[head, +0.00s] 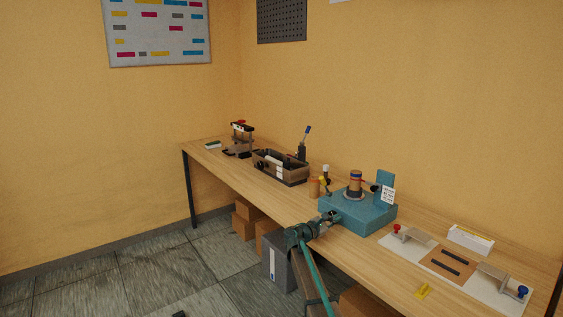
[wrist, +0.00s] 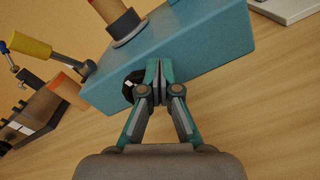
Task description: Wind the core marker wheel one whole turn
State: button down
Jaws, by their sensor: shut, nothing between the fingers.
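A blue machine stands on the bench in the head view (head: 368,214), with an orange-brown core on a grey collar on top (head: 355,182). In the wrist view the same blue body (wrist: 205,48) fills the top. A small black wheel with a light mark (wrist: 131,86) sits low on its front face, partly hidden by my fingers. My gripper (wrist: 158,76) is shut and empty, its tips just right of the wheel against or very close to the blue face; I cannot tell whether they touch. In the head view my gripper (head: 330,216) is at the machine's front left corner.
A yellow-handled lever (wrist: 38,50) and an orange cylinder (wrist: 66,88) are left of the machine. A dark tray (head: 280,167) stands farther left. A white board with clamps (head: 405,249) lies right. Bare bench top (wrist: 250,110) lies right of my fingers.

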aim_at(331, 212)
jog(key=shift+v, duration=2.5)
jog(key=shift+r, duration=0.15)
jog(key=shift+w+a+r+p, duration=0.75)
jog(key=shift+a+p, duration=0.1)
jog(key=shift+p, duration=0.35)
jog(key=shift+w+a+p, duration=0.35)
jog(key=shift+a, duration=0.05)
jog(key=shift+x, duration=3.4)
jog(key=shift+s+f, duration=0.1)
jog(key=shift+f, duration=0.1)
jog(key=shift+s+d+f+b, duration=0.15)
jog(key=shift+s+d+b, duration=0.1)
jog(key=shift+b, duration=0.3)
